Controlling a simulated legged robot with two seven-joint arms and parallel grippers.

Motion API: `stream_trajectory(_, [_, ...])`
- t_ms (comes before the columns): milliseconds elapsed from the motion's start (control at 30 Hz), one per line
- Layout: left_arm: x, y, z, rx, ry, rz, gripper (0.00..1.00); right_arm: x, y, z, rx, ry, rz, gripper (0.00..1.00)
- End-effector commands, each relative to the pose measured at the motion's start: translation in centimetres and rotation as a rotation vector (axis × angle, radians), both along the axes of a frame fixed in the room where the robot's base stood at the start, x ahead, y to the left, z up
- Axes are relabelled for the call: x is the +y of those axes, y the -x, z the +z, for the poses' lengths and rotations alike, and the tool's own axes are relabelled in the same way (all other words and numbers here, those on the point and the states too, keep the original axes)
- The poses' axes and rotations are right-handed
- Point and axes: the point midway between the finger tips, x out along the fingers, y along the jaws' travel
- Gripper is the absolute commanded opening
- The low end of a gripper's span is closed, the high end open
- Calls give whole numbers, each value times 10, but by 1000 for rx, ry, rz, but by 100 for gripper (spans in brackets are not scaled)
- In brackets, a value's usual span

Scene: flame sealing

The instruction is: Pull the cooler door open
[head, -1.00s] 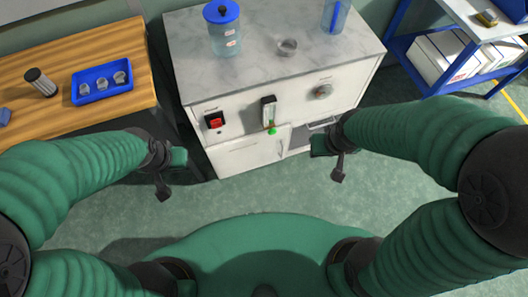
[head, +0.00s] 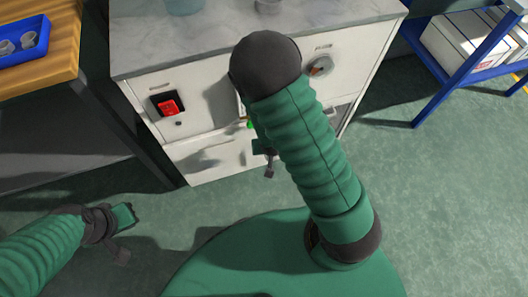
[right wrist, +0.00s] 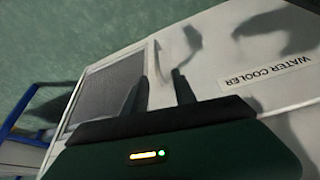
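The white cooler door (head: 205,158) is the low front panel of the white cabinet (head: 150,82). It looks closed. A WATER COOLER label (right wrist: 265,76) shows on a white panel in the right wrist view. My right arm crosses the cabinet's middle, and my right gripper (head: 267,162) is low at the door's right part. Its two dark fingers (right wrist: 160,78) are apart over the white front, beside a grey grille (right wrist: 110,88). I see nothing clearly held between them; the door handle is hidden. My left gripper (head: 121,235) hangs left of the cabinet, away from it; its opening is unclear.
A red switch (head: 168,105) and a round dial (head: 320,67) sit on the cabinet's upper front. A wooden table (head: 65,75) stands left, a blue shelf (head: 440,80) right. The green floor (head: 430,190) is free at right.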

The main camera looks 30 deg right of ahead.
Motion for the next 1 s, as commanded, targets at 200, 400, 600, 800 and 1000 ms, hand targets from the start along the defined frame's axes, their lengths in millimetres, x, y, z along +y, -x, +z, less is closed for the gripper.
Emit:
stream_trajectory(200, [-1, 0, -38, 1, 0, -2, 0, -12, -20, -64, 0, -1, -3, 33])
stream_trajectory(400, [-1, 0, -59, 1, 0, -2, 0, -18, -35, -101, 1, 1, -2, 33])
stream_trajectory(600, [-1, 0, -64, 1, 0, -1, 0, -21, -41, -112, 0, 0, 0, 33])
stream_trajectory(800, [-1, 0, -63, 1, 0, -1, 0, -21, -42, -112, 0, -1, 0, 33])
stream_trajectory(1000, [-1, 0, -63, 1, 0, -1, 0, -21, -42, -112, 0, 0, 0, 10])
